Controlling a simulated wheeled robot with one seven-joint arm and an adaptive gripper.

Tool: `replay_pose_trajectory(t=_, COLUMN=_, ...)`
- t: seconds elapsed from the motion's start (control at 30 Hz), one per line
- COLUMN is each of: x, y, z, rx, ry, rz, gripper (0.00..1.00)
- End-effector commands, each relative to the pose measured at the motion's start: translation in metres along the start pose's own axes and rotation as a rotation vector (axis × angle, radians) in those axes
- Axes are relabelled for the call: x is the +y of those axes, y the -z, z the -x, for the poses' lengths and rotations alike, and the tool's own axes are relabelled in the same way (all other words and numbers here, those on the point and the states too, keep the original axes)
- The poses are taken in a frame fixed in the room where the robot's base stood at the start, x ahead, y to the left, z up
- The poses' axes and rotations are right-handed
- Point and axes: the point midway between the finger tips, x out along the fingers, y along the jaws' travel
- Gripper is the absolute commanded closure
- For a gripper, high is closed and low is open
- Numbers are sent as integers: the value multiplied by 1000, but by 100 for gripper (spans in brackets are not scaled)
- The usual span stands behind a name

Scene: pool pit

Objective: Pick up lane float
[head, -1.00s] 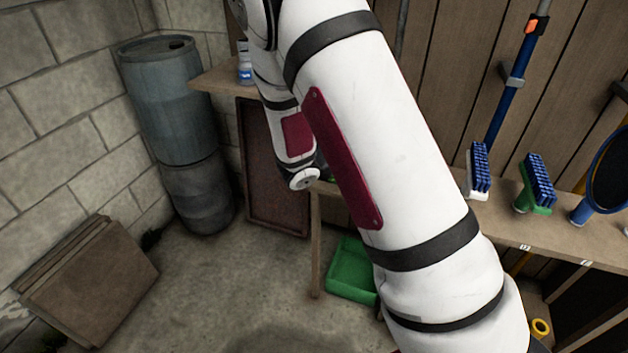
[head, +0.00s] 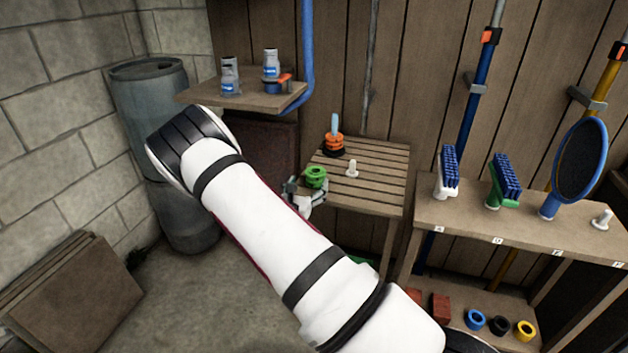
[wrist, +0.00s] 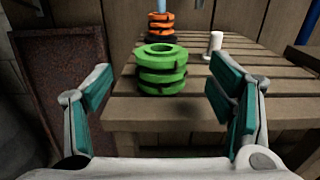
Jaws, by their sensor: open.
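A green lane float (head: 316,177), made of stacked ribbed discs with a hole in the top, stands near the front left edge of a slatted wooden table (head: 378,185). It also shows in the wrist view (wrist: 162,72). An orange and black float (head: 333,145) sits behind it around a light blue post.
A white peg (head: 352,169) stands on the table to the right of the green float. A shelf (head: 240,97) with bottles is at the back left. A rusty panel (wrist: 62,75) leans left of the table. A bench (head: 480,222) with brushes stands at right.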

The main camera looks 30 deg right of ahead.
Motion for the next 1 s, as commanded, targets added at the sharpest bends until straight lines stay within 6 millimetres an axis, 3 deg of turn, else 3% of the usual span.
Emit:
replay_pose_trajectory(t=0.27, x=0, y=0, z=-23, rx=0, ry=1, rz=0, gripper=24)
replay_pose_trajectory(t=0.6, x=0, y=0, z=-66, rx=0, ry=1, rz=-1, gripper=24)
replay_pose_trajectory(t=0.9, x=0, y=0, z=-71, rx=1, ry=0, rz=0, gripper=24)
replay_pose_trajectory(t=0.93, x=0, y=0, z=-71, rx=1, ry=0, rz=0, gripper=27)
replay_pose_trajectory(t=1.0, x=0, y=0, z=-71, rx=1, ry=0, rz=0, gripper=42)
